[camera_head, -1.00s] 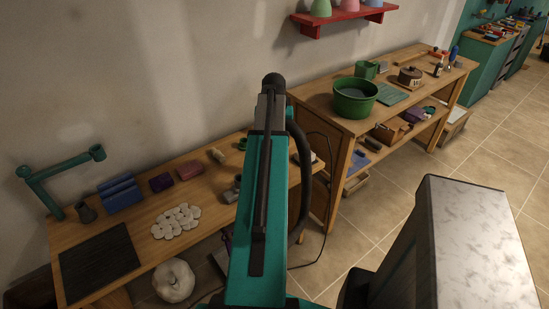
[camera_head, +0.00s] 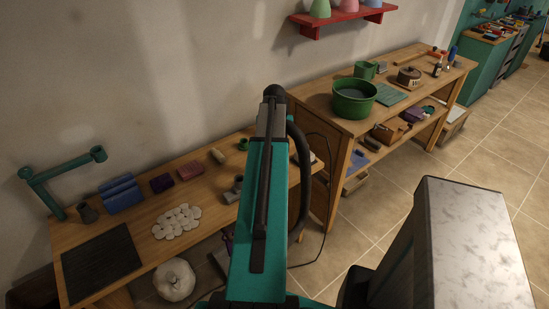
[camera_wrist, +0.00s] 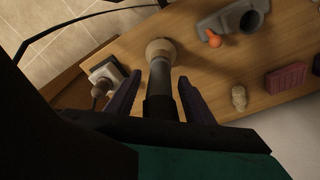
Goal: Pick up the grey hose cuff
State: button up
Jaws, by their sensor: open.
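In the wrist view a grey, cylindrical piece (camera_wrist: 160,76) with a rounded beige end and a black lower part lies in line with my gripper. I take it to be the grey hose cuff. My gripper (camera_wrist: 156,88) is open, one dark finger on each side of it, with gaps visible on both sides. Its black lower part runs behind the dark gripper body, and I cannot tell whether it is touching. In the head view my arm hides this spot and my gripper.
Near it on the wooden bench (camera_head: 140,227) are a grey fitting with an orange knob (camera_wrist: 235,22), a white square piece with a brown knob (camera_wrist: 104,78), a beige cylinder (camera_wrist: 239,97) and a dark pink block (camera_wrist: 286,78). A second bench stands right.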

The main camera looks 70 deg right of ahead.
jog(key=shift+d+f, duration=0.2)
jog(key=shift+f, duration=1.05)
grip_shut()
jog(key=shift+r, duration=0.2)
